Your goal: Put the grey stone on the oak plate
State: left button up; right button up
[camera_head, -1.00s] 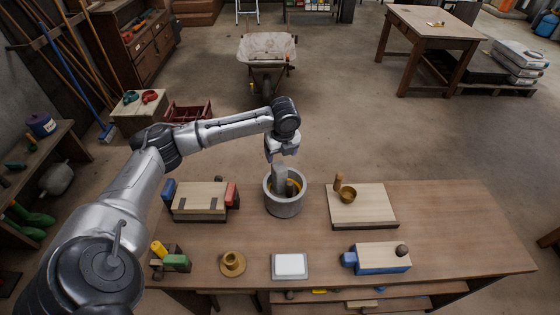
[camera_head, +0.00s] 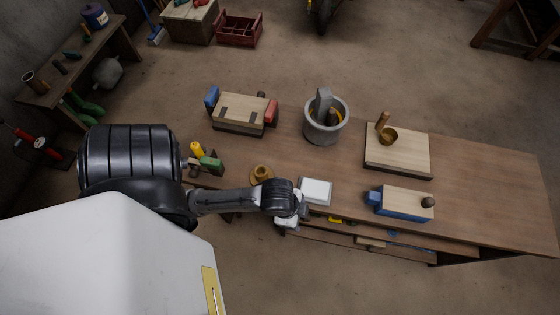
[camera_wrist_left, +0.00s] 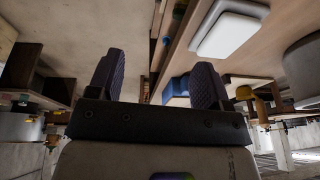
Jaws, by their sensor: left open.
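A grey upright block (camera_head: 322,101), possibly the grey stone, stands in a round grey pot (camera_head: 322,132) with a darker piece and something yellow beside it. I cannot tell which piece is the oak plate. Pale wood tops show on the left block with blue and red ends (camera_head: 240,110), on the right board (camera_head: 400,152) and on the blue-based block (camera_head: 405,203). My left gripper (camera_head: 288,222) is at the bench's front edge beside the white pad (camera_head: 316,190). In the wrist view its fingers (camera_wrist_left: 157,82) are apart with nothing between them. My right gripper is out of view.
A brass dish (camera_head: 262,174) and green and yellow blocks (camera_head: 209,163) lie near my left arm. The bench's right end is clear.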

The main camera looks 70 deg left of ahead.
pick_arm(q)
jog(key=s+n, duration=0.2)
jog(key=s+r+n, duration=0.1)
jog(key=s+n, duration=0.1)
jog(key=shift+s+a+r+y, duration=0.1)
jog(key=shift+s+r+y, duration=0.05)
jog(key=shift+s+y, duration=0.15)
jog(key=shift+w, duration=0.1)
notch_tip(320, 180, up, 7)
jog(key=p, duration=0.6)
jog(key=shift+p, duration=0.4)
